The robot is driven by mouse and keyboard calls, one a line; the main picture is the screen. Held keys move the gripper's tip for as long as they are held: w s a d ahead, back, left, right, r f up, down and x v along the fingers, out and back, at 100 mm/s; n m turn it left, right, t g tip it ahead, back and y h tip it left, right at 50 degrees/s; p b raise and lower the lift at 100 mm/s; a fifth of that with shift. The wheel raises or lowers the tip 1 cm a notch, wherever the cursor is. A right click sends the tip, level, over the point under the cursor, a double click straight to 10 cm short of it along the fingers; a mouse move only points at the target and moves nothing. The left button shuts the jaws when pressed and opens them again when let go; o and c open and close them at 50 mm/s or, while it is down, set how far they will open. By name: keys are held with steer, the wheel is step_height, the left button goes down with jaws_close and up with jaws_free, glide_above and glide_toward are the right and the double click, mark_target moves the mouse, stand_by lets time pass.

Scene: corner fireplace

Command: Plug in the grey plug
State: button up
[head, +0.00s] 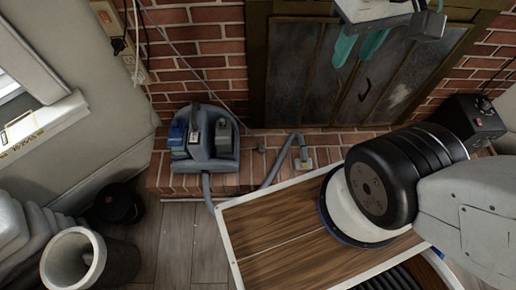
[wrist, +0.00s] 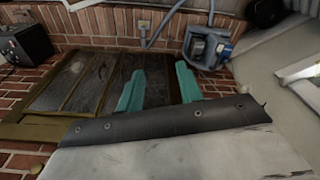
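My gripper (head: 359,46) has two teal fingers and is open and empty, in front of the fireplace doors at the top of the head view. The wrist view shows its fingers (wrist: 160,90) apart with nothing between them. A small grey piece (head: 261,145), perhaps the grey plug, lies on the brick hearth near a thin cord; it is too small to be sure. Wall outlets (head: 137,68) are at the upper left in the head view, well left of my gripper. A dark plug and cord (head: 118,45) show by the upper one.
A grey-blue appliance (head: 206,150) sits on the hearth (head: 172,181); its hose (head: 273,172) ends at a small beige plate. A wooden-topped table (head: 272,226) stands in front. A black box (head: 468,120) is right. Bare floor (head: 180,240) shows at lower left.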

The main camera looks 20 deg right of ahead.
steer(key=o, duration=0.4)
steer(key=shift+o, duration=0.2)
steer(key=w+a+f, duration=0.1)
steer(key=w+f, duration=0.3)
steer(key=w, duration=0.7)
steer(key=w+a+f, duration=0.2)
steer(key=w+f, duration=0.2)
steer(key=w, duration=0.8)
steer(key=w+f+m+y, duration=0.1)
steer(key=w+f, duration=0.8)
steer(key=f, duration=0.2)
steer(key=w+a+f+m, duration=0.1)
steer(key=w+f, duration=0.2)
steer(key=f, duration=1.2)
steer(key=w+a+f+m, duration=0.1)
steer(key=w+f, duration=0.2)
steer(key=f, duration=1.1)
steer(key=shift+m+h, duration=0.3)
steer(key=shift+h, duration=0.4)
steer(key=s+f, duration=0.2)
steer(key=f, duration=0.6)
steer(key=s+d+f, duration=0.1)
steer(key=s+f, duration=0.2)
steer(key=f, duration=0.6)
steer(key=s+f, duration=0.3)
steer(key=f, duration=0.6)
steer(key=shift+s+d, duration=0.15)
steer(key=shift+d, duration=0.25)
